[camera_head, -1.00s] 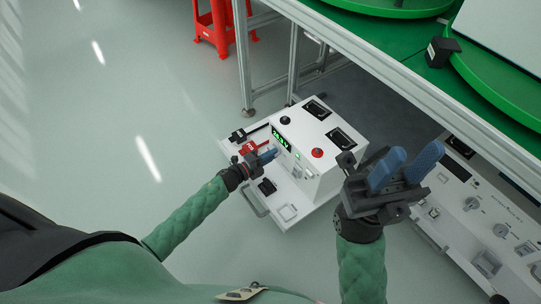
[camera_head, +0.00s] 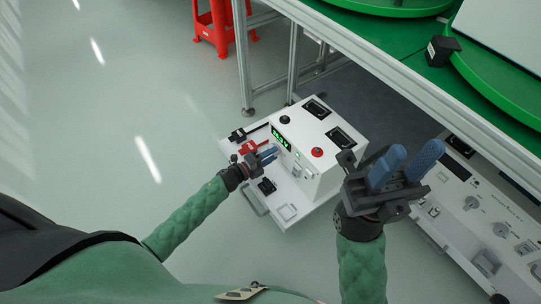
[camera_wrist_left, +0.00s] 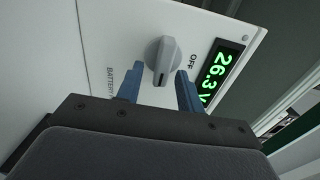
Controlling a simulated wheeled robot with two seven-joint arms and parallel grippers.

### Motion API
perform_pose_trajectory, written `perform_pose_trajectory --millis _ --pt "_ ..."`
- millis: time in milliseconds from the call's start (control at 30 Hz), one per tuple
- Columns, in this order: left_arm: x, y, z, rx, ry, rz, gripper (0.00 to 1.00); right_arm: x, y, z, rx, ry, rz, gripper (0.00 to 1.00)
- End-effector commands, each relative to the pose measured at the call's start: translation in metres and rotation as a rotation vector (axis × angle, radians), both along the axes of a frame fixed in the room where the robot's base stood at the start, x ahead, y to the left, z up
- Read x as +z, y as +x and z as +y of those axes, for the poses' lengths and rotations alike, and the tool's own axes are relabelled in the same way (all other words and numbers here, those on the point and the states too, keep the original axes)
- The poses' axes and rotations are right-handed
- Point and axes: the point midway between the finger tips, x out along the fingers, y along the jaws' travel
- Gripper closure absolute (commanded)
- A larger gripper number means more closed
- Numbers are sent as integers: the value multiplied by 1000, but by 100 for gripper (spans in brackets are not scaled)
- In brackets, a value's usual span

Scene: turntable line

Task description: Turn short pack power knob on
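The short pack (camera_head: 323,131) is a white box with a lit green display (camera_head: 282,138), standing on a low white base on the floor. In the left wrist view, the display (camera_wrist_left: 219,72) reads 26.3 V. The grey knob (camera_wrist_left: 162,61) sits beside it, with an OFF label on its display side. My left gripper (camera_wrist_left: 158,78) is open, its blue fingertips on either side of the knob; contact cannot be told. In the head view, the left gripper (camera_head: 271,153) is at the box's front face and hides the knob. My right gripper (camera_head: 413,153) is open and empty.
A second white unit with knobs (camera_head: 483,215) stands at the right. A green-topped table (camera_head: 395,37) with a metal frame rises behind. A red stool (camera_head: 213,30) stands at the back. The floor on the left is clear.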

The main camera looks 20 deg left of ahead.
Motion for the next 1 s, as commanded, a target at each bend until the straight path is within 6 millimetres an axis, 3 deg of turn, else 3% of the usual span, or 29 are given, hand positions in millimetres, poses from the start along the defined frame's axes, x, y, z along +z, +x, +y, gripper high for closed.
perform_pose_trajectory --millis 267,700,1000 --pt "0 -7 6 1 0 2 63 1 0 0 1 -1 4 64" --pt "0 -54 42 0 -1 2 63 10 -1 -3 -4 7 4 64" --pt "0 -62 48 0 0 0 63 11 -1 -4 -12 10 3 64"
